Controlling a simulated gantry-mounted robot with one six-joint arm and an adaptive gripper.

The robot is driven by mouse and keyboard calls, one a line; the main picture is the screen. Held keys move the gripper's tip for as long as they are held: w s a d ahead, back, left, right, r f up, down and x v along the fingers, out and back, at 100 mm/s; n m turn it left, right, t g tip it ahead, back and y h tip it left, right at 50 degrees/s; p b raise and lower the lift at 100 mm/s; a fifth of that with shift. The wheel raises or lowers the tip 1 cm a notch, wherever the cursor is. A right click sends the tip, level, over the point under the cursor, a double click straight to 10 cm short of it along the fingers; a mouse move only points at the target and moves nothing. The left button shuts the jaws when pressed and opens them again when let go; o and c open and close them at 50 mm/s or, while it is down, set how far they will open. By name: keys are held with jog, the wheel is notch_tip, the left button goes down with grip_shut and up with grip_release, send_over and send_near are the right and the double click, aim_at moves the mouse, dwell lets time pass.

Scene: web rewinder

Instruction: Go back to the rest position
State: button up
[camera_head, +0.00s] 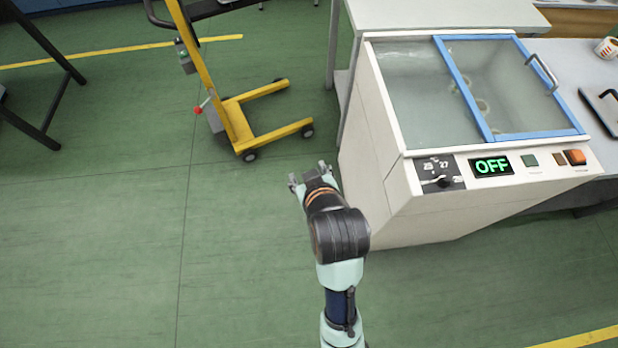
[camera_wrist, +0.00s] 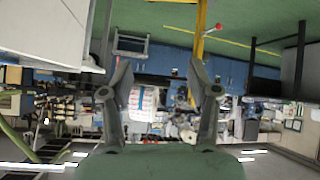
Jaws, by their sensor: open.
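My gripper (camera_head: 311,175) is at the end of my arm, over the green floor and just left of the white machine's front corner in the head view. In the wrist view my gripper (camera_wrist: 160,80) shows two fingers spread apart with nothing between them. The white machine (camera_head: 365,150) has a clear lid with a blue frame (camera_head: 470,90). Its front panel display (camera_head: 492,166) reads OFF in green. The lid looks closed.
A yellow lift trolley (camera_head: 235,120) stands on the floor beyond my gripper, to the left. A dark-legged table (camera_head: 60,70) is at the far left. A grey bench (camera_head: 575,60) adjoins the machine on the right.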

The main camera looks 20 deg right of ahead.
jog(key=shift+a, duration=0.1)
jog(key=s+a+r+t+y+p, duration=0.1)
jog(key=s+a+r+t+p, duration=0.1)
jog(key=a+r+p, duration=0.65)
jog(key=s+a+r+t+y+p, duration=0.15)
jog(key=a+r+p, duration=0.3)
jog(key=r, duration=0.75)
notch_tip(320, 180, up, 36)
jog(key=d+p, duration=0.1)
jog(key=p, duration=3.4)
jog(key=shift+s+d+f+h+p, duration=0.2)
jog(key=shift+f+h+p, duration=0.1)
jog(key=shift+h, duration=0.15)
